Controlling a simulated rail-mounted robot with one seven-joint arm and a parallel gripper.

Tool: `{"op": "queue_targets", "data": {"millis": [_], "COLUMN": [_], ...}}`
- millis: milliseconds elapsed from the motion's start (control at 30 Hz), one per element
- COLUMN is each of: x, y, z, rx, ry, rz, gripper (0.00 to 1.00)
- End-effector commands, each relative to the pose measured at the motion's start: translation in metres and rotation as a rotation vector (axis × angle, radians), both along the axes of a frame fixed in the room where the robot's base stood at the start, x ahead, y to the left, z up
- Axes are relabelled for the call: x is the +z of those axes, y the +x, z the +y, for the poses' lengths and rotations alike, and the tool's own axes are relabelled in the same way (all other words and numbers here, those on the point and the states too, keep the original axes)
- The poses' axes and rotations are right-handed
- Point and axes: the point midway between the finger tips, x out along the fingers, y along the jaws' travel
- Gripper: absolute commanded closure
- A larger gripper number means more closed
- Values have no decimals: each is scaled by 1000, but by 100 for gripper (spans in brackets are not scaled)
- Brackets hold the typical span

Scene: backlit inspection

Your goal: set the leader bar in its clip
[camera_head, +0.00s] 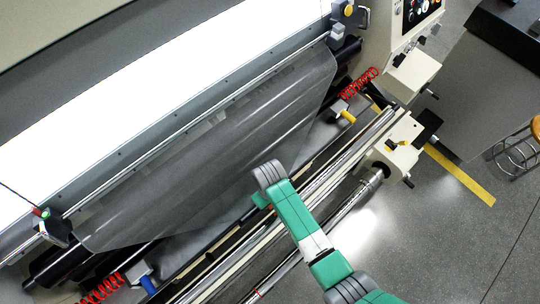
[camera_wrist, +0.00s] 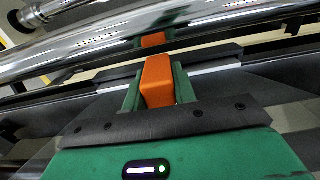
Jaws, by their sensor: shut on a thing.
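In the wrist view my gripper (camera_wrist: 157,70) has its two green fingers shut on an orange block (camera_wrist: 158,84). The block sits at the middle of a dark bar (camera_wrist: 218,54) that runs across the view, and looks like the grip of the leader bar. I cannot make out the clip clearly in either view.
A chrome roller (camera_wrist: 90,45) lies just beyond the fingers and mirrors the orange block. In the head view a bright light panel (camera_head: 130,90) lies above the film. Red coiled cables (camera_head: 360,84) and cream housings (camera_head: 412,72) stand at the right. Open floor lies lower right.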

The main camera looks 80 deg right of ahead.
Motion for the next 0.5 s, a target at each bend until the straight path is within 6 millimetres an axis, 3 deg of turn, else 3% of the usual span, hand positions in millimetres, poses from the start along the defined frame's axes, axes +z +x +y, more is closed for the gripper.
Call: {"op": "queue_targets", "data": {"millis": [500], "x": [-8], "y": [0], "z": [0], "rx": [1], "ry": [-1], "rz": [-1], "gripper": [100]}}
